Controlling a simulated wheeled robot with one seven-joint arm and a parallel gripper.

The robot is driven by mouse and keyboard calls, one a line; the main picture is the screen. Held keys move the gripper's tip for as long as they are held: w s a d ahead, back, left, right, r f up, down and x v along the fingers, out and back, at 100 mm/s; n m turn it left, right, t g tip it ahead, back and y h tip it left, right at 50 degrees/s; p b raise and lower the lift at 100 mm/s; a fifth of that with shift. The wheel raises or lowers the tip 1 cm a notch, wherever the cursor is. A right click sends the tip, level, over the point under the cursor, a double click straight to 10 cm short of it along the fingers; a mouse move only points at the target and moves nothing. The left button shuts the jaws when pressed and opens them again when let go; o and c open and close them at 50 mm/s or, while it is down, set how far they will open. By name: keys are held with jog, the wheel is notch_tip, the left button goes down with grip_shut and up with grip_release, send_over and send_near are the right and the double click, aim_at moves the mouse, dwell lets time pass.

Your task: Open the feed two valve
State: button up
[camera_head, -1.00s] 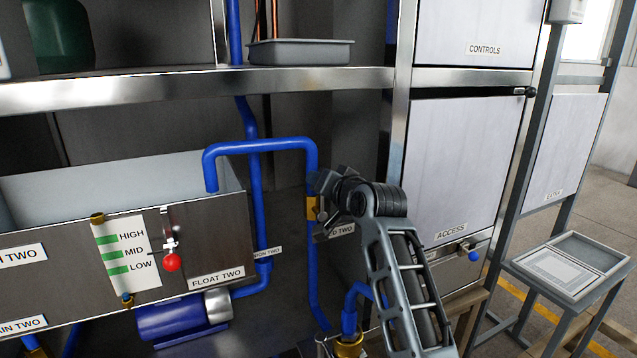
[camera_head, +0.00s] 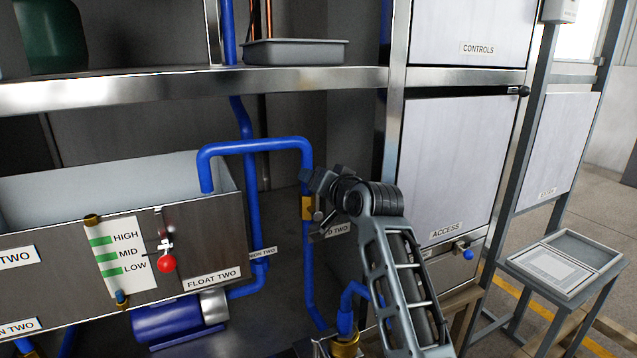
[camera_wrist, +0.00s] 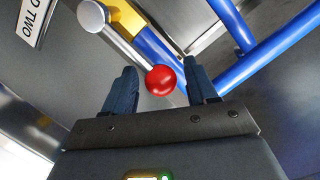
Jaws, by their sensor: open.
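The feed two valve has a brass body (camera_head: 307,208) on a vertical blue pipe, and the brass also shows in the wrist view (camera_wrist: 124,18). Its silver lever (camera_wrist: 122,42) ends in a red ball knob (camera_wrist: 161,81). The partly covered label (camera_head: 337,230) ends in "D TWO". My gripper (camera_wrist: 160,68) is open, its two dark fingers on either side of the red knob with gaps showing at both sides. In the head view my gripper (camera_head: 316,207) is beside the brass body, and my wrist hides the knob.
Left stands a steel tank (camera_head: 215,240) with a red float ball (camera_head: 167,264) and level labels. A curved blue pipe (camera_head: 255,146) runs above the valve. A steel shelf (camera_head: 300,78) crosses overhead. The access panel (camera_head: 450,165) is to the right.

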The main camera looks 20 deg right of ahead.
jog(key=s+r+b, duration=0.1)
jog(key=s, duration=0.6)
jog(key=shift+s+d+r, duration=0.25)
jog(key=shift+s, duration=0.05)
dwell(1.2)
